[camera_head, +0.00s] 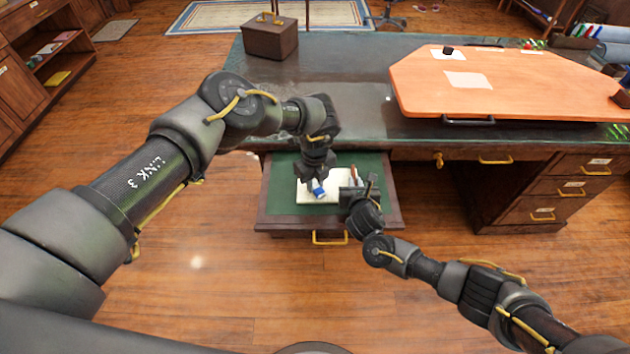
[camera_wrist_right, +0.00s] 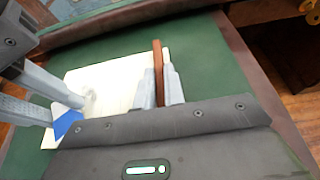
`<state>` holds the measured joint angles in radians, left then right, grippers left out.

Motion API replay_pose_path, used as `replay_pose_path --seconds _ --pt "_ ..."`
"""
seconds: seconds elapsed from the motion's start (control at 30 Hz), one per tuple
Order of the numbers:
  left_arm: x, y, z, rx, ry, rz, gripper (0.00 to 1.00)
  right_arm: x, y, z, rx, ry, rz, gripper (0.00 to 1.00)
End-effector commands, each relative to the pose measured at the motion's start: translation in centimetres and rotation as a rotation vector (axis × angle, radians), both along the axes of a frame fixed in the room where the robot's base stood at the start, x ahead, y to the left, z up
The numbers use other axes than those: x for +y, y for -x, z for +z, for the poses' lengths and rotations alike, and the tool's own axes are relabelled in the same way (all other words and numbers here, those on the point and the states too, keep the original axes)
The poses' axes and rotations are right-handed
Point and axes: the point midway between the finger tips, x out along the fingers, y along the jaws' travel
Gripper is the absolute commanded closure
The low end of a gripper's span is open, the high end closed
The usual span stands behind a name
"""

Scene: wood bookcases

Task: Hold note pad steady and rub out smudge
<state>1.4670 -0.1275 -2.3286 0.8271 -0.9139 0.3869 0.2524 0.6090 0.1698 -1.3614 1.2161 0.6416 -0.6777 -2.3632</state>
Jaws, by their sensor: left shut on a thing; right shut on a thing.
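The open note pad (camera_head: 309,191) with pale pages lies on the green lining of a pulled-out drawer; it also shows in the right wrist view (camera_wrist_right: 112,75). My left gripper (camera_head: 318,182) is shut on a small blue and white eraser (camera_head: 318,189), low over the pad; the blue part shows in the wrist view (camera_wrist_right: 67,123). A faint grey smudge (camera_wrist_right: 90,100) shows on the page beside the eraser. Whether the eraser touches the page is unclear.
The drawer (camera_head: 275,222) has raised wooden walls and a brass handle (camera_head: 329,238). The dark desk top (camera_head: 345,75) stands above and behind it. An orange board (camera_head: 520,85) lies on the desk at right, and a brown box (camera_head: 270,38) at back left.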

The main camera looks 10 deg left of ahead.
Motion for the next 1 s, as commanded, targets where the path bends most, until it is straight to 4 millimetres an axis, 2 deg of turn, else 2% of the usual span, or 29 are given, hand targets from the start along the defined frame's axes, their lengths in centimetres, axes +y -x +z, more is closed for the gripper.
replay_pose_path --seconds 0.63,1.0 --pt "0.0 -0.1 -1.1 0.000 0.000 0.000 0.95 0.0 0.0 0.0 0.000 0.000 -0.001 1.00" --pt "0.6 -2.8 -1.2 0.001 -0.006 0.007 0.95 0.0 0.0 0.0 0.000 0.000 0.000 1.00"
